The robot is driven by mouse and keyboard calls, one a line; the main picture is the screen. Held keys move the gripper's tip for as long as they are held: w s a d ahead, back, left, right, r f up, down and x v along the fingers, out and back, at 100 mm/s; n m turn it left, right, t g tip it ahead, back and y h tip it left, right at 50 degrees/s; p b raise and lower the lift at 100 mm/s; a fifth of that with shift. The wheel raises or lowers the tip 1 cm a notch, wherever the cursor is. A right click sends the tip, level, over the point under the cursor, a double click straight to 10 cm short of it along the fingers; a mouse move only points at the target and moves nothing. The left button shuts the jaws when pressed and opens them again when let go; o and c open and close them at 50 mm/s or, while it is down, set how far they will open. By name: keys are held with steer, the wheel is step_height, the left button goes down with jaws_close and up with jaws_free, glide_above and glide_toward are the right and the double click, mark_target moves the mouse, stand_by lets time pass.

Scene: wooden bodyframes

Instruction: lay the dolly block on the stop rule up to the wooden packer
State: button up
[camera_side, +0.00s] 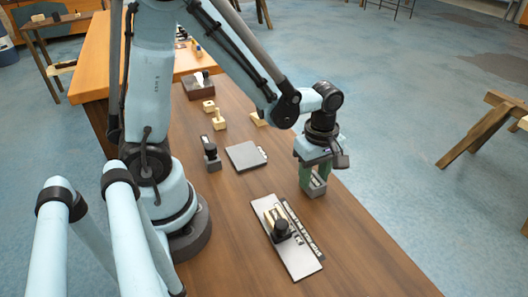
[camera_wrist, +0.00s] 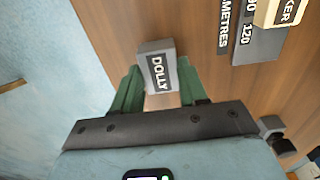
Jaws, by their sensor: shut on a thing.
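My gripper (camera_side: 312,182) has its green fingers shut on the dolly block (camera_wrist: 158,72), a small grey block with a "DOLLY" label. In the side view the block (camera_side: 319,188) hangs low at or just above the table, behind and to the right of the stop rule. The stop rule (camera_side: 299,262) is a grey plate with a dark marked strip, lying flat on the table. It also shows in the wrist view (camera_wrist: 262,47), at top right. The wooden packer (camera_wrist: 283,10) sits on it, partly cut off by the frame. The dolly block is apart from both.
A dark round knob (camera_side: 282,230) stands on the rule. A second grey plate (camera_side: 244,156), a black-topped piece (camera_side: 211,152) and small wooden blocks (camera_side: 219,121) lie farther back. The table's right edge is close to my gripper. The front right tabletop is clear.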

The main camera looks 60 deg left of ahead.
mark_target(313, 179)
steer(key=c, duration=0.5)
steer(key=shift+o, duration=0.2)
steer(key=shift+r, duration=2.5)
steer(key=shift+s+r, duration=0.35)
steer(key=shift+s, duration=0.1)
steer(key=shift+s+r, duration=1.45)
steer(key=shift+s, duration=4.2)
steer(key=shift+a+f, duration=0.15)
steer(key=shift+f, duration=1.5)
steer(key=shift+a+f, duration=0.15)
steer(key=shift+f, duration=1.5)
steer(key=shift+f, duration=0.5)
